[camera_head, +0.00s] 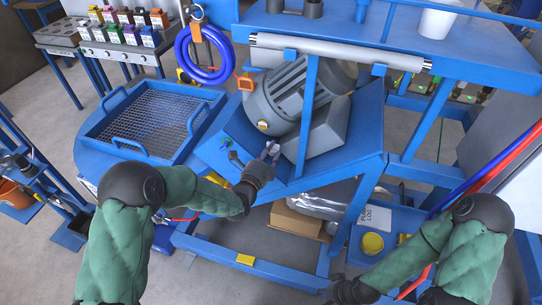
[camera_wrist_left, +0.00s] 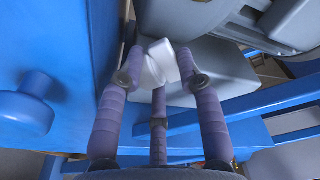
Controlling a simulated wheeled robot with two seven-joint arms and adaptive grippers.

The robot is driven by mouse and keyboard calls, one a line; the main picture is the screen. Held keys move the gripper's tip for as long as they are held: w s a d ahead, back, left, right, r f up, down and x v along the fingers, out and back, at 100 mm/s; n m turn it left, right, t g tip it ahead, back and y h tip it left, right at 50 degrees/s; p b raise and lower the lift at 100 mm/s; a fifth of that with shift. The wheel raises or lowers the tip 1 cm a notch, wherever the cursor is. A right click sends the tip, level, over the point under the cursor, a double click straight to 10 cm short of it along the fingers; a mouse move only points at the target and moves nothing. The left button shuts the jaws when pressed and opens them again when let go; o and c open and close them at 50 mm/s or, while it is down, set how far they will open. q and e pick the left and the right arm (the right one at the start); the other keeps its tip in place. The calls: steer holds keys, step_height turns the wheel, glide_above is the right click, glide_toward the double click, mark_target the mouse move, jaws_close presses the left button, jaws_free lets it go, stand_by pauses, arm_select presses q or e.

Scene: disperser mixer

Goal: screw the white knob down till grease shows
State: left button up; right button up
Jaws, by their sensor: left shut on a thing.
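The white knob (camera_wrist_left: 160,62) sits between the purple-grey fingers of my left gripper (camera_wrist_left: 160,75) in the left wrist view. The fingers are closed around it, and its white faces show between the fingertips. In the head view my left gripper (camera_head: 268,157) reaches the blue machine frame just below the grey motor (camera_head: 290,98). The knob is small there and mostly covered by the fingers. No grease can be made out. My right gripper (camera_head: 345,291) is low at the bottom edge, dark and partly cut off, so its fingers cannot be judged.
A blue mesh tray (camera_head: 150,120) stands left of the motor. A blue hose coil (camera_head: 205,55) hangs behind it. A blue round knob (camera_wrist_left: 30,105) is left of the gripper in the wrist view. A cardboard box (camera_head: 297,219) and a yellow-lidded tin (camera_head: 372,243) sit below.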

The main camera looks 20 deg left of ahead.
arm_select(q)
steer(key=shift+w+a+r+m+h+b, duration=0.15)
steer(key=shift+r+m+h+b, duration=0.15)
steer(key=shift+h, duration=0.2)
steer(key=shift+w+a+r+m+h+b, duration=0.1)
steer(key=shift+a+r+m+h+b, duration=0.05)
steer(key=shift+m+h+b, duration=0.3)
steer(key=shift+r, duration=0.1)
steer(key=o, duration=1)
steer(key=shift+o, duration=0.2)
steer(key=shift+d, duration=0.15)
steer(key=shift+s+f, duration=0.15)
steer(key=shift+f, duration=0.15)
steer(key=shift+d+f, duration=0.1)
